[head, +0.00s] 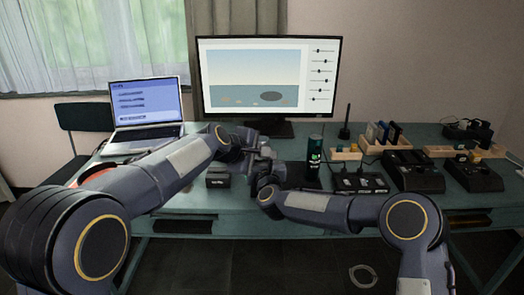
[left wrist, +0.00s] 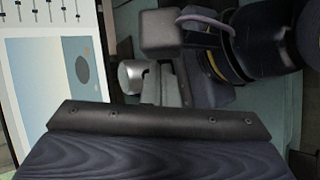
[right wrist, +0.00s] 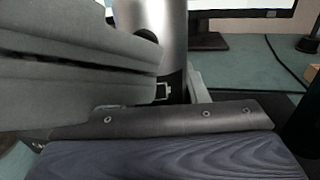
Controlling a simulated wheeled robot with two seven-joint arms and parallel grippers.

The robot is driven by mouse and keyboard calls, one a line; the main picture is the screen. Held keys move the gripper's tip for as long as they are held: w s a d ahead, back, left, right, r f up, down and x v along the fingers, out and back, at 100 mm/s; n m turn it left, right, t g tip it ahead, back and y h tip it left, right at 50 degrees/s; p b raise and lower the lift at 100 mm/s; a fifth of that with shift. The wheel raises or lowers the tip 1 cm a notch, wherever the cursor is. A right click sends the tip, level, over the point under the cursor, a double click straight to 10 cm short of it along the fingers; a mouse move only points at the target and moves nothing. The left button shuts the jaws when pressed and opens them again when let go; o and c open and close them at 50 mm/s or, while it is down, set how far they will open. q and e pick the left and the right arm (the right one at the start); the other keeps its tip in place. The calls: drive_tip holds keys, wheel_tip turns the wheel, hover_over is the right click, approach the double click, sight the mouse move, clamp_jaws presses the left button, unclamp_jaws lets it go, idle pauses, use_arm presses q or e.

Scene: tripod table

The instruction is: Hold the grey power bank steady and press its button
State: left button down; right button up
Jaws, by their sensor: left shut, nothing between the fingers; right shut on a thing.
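The grey power bank (right wrist: 165,28) is a silver cylinder with a dark panel bearing a battery mark, upright in the right wrist view. Its rounded silver end shows in the left wrist view (left wrist: 131,76). In the head view it is mostly hidden among the grippers. My right gripper (head: 266,172) is shut on the power bank. My left gripper (head: 262,150) is shut and empty, very close to it; its grey fingers cross in front of the cylinder in the right wrist view. I cannot tell whether they touch it. The button is not clearly seen.
A small black box (head: 217,178) lies left of the grippers on the green table (head: 185,203). A dark green can (head: 314,160) stands close to the right. A monitor (head: 270,75) and laptop (head: 146,112) stand behind. Black devices (head: 414,171) and wooden trays crowd the right side.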

use_arm(q)
drive_tip(key=shift+w, duration=0.45)
idle(0.6)
drive_tip(key=shift+s, duration=0.8)
drive_tip(key=shift+s, duration=0.1)
drive_tip(key=shift+s, duration=2.4)
use_arm(e)
drive_tip(key=o, duration=1.3)
drive_tip(key=shift+o, duration=0.2)
drive_tip(key=shift+s, duration=0.1)
